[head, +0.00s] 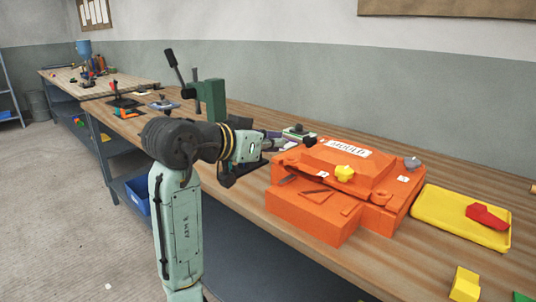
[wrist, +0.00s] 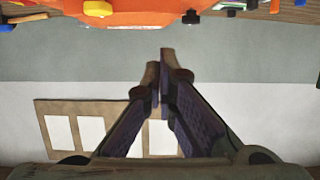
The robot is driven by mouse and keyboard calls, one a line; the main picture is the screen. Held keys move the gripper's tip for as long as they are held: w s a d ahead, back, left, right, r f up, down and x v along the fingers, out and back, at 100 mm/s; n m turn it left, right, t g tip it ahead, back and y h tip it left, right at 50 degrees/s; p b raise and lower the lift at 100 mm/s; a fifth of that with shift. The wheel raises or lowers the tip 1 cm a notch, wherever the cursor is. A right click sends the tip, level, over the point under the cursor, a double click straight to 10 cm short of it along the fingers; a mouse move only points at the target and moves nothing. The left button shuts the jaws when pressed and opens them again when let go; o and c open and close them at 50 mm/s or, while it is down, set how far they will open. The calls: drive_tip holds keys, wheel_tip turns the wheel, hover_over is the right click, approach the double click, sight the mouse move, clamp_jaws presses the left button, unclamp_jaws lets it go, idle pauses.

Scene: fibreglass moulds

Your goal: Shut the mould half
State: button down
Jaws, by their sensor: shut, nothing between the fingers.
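The orange mould (head: 318,205) sits on the wooden bench in the head view. Its upper half, with a "MOULD" label (head: 345,149), appears to lie flat on the lower body, with no clear gap visible. A yellow knob (head: 344,173) is on the front and a grey knob (head: 412,163) at the right. In the upside-down wrist view, the mould's orange edge (wrist: 150,14) and yellow knob (wrist: 97,8) show at the top. My gripper (wrist: 161,72) is shut and empty, its fingertips together and apart from the mould. In the head view it is left of the mould, partly hard to make out.
A yellow tray (head: 440,213) with a red piece (head: 487,216) lies right of the mould. A yellow block (head: 465,284) is at the near right. A green lever press (head: 210,95) stands behind my arm. The wall is behind the bench.

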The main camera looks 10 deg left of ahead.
drive_tip(key=p, duration=0.2)
hover_over(293, 170)
drive_tip(key=w+d, duration=0.1)
drive_tip(key=w, duration=0.1)
wheel_tip(293, 170, down, 3)
drive_tip(key=shift+s+a+f+p, duration=0.25)
drive_tip(key=shift+s+f, duration=0.1)
drive_tip(key=shift+f, duration=0.25)
drive_tip(key=shift+s+a+f+p, duration=0.1)
drive_tip(key=shift+s+f+p, duration=0.2)
drive_tip(key=shift+f, duration=0.3)
drive_tip(key=shift+s+a+f, duration=0.1)
drive_tip(key=shift+s+f, duration=0.2)
drive_tip(key=shift+f, duration=0.1)
